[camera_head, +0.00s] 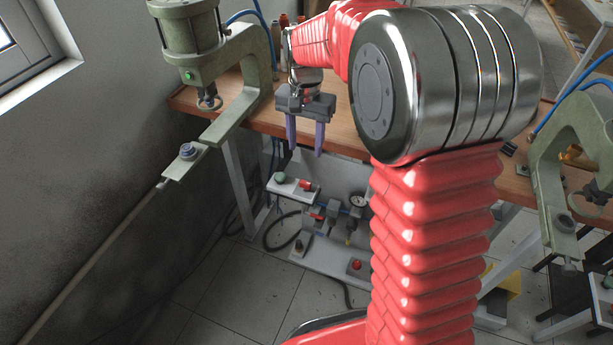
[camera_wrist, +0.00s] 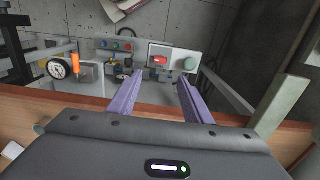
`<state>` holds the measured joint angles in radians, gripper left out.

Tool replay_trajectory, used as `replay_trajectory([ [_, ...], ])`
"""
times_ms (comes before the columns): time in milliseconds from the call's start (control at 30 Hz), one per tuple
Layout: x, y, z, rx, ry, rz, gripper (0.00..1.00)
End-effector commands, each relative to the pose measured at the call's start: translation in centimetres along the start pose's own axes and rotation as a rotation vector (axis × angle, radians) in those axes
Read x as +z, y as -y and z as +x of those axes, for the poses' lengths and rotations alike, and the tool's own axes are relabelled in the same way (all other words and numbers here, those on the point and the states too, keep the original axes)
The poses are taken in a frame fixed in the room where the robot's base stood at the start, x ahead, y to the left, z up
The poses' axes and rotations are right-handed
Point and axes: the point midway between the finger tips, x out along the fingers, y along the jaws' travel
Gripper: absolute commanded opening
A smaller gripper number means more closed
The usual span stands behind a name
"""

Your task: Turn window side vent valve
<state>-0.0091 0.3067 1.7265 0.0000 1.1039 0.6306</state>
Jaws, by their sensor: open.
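A pale panel (camera_head: 292,187) below the bench edge, on the window side, carries a red handle (camera_head: 306,184) and a green button (camera_head: 280,177). The handle looks like the vent valve, but its label is not readable. In the wrist view the red handle (camera_wrist: 159,61) lies beyond and between my fingertips, with the green button (camera_wrist: 190,64) to its right. My gripper (camera_head: 305,150) hangs at the bench's front edge, above the panel, with its two purple fingers apart. In the wrist view my gripper (camera_wrist: 160,78) is empty and not touching the handle.
A green press (camera_head: 240,95) stands on the wooden bench (camera_head: 262,118) at the left, near the window (camera_head: 25,40). A second press (camera_head: 560,165) is at the right. Below are a gauge (camera_head: 358,201), a second red part (camera_head: 317,214) and hoses. Floor in front is partly clear.

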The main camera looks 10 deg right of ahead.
Motion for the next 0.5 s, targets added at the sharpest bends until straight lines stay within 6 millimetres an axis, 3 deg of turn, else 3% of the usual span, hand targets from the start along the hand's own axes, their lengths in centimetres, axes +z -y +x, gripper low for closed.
replay_trajectory([
  [500, -0.17, 0.12, 0.65, 0.003, 0.004, 0.006, 0.45],
])
